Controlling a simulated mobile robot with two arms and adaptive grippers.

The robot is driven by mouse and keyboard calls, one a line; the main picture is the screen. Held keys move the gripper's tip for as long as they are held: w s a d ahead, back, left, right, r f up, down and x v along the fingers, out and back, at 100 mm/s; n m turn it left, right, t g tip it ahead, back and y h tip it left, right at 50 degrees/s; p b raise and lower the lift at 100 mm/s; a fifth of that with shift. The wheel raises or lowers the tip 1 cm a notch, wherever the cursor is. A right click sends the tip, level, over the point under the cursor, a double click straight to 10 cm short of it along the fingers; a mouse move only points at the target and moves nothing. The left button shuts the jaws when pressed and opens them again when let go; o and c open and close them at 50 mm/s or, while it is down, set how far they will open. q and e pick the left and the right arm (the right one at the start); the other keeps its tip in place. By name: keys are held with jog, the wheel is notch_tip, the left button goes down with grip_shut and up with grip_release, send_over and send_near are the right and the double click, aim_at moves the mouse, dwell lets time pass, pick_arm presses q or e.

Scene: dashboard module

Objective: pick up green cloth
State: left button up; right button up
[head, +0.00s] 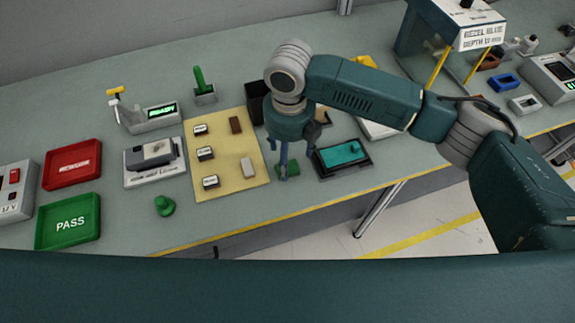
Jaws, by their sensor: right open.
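The green cloth (293,169) is a small dark green piece lying on the bench, just right of the tan mat. My right gripper (285,166) points down over it from above, with its fingers apart. A finger covers part of the cloth, and I cannot tell whether it touches it. My left gripper is not in view.
A black tray (367,163) with a teal panel (342,154) lies close right of the cloth. The tan mat (228,176) with several small labelled blocks is on the left. A black bin (254,103) stands behind. The bench's yellow front edge (225,237) is near.

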jog(key=shift+w+f+p, duration=0.1)
jog(key=shift+f+p, duration=0.2)
jog(key=shift+f, duration=0.05)
jog(key=f+p, duration=0.1)
jog(key=f, duration=0.3)
jog(key=shift+w+a+f+p, duration=0.15)
jog(key=shift+a+f+p, duration=0.05)
jog(key=shift+f+p, duration=0.2)
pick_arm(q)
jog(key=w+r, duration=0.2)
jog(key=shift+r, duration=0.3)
pick_arm(e)
jog(key=c, duration=1.2)
